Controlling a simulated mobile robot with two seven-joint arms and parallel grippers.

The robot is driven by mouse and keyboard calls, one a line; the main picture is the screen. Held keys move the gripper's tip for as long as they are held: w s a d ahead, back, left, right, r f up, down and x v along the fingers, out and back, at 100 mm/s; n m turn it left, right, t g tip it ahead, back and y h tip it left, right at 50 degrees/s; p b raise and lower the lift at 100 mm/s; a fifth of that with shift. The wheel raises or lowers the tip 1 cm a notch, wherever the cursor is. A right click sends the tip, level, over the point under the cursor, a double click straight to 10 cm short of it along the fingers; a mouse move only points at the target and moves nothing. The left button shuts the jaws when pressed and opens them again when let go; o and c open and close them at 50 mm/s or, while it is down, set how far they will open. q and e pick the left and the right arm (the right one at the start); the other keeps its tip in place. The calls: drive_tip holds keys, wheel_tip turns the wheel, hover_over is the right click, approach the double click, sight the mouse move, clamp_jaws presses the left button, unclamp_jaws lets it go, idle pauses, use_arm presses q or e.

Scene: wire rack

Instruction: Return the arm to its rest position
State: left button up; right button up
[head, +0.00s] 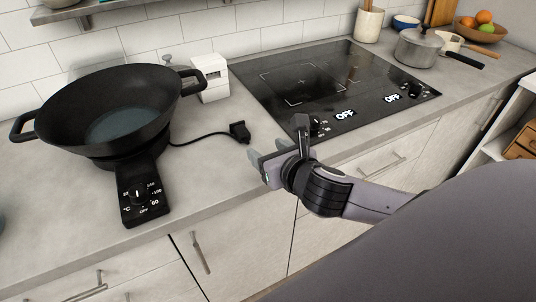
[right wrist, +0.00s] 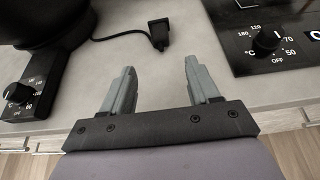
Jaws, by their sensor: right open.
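My right gripper (head: 272,160) is in the head view, over the front edge of the counter between the portable burner and the cooktop. In the right wrist view its two fingers (right wrist: 157,90) are spread apart with nothing between them. The right arm (head: 370,200) comes in from the lower right. My left gripper is in neither view.
A black wok (head: 110,110) sits on a portable burner (head: 143,195) at the left. A black plug (head: 240,132) lies on the counter (head: 215,160) just beyond the gripper.

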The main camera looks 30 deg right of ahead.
drive_tip(key=shift+s+r, duration=0.1)
drive_tip(key=shift+s, duration=0.05)
idle(0.5)
drive_tip(key=s+a+f+m+g+y, duration=0.1)
drive_tip(key=s+f+m+g, duration=0.5)
drive_tip(key=s+m, duration=0.8)
drive_tip(key=s+f+m+g, duration=0.4)
drive_tip(key=s+f+m, duration=0.45)
drive_tip(key=m, duration=1.15)
drive_tip(key=w+a+f+n+t+y, duration=0.1)
drive_tip(key=w+a+f+t+y, duration=0.1)
drive_tip(key=w+f+t, duration=0.4)
drive_tip(key=shift+w+a+f+t, duration=0.4)
drive_tip(key=shift+a+f, duration=0.15)
drive_tip(key=shift+f, duration=0.4)
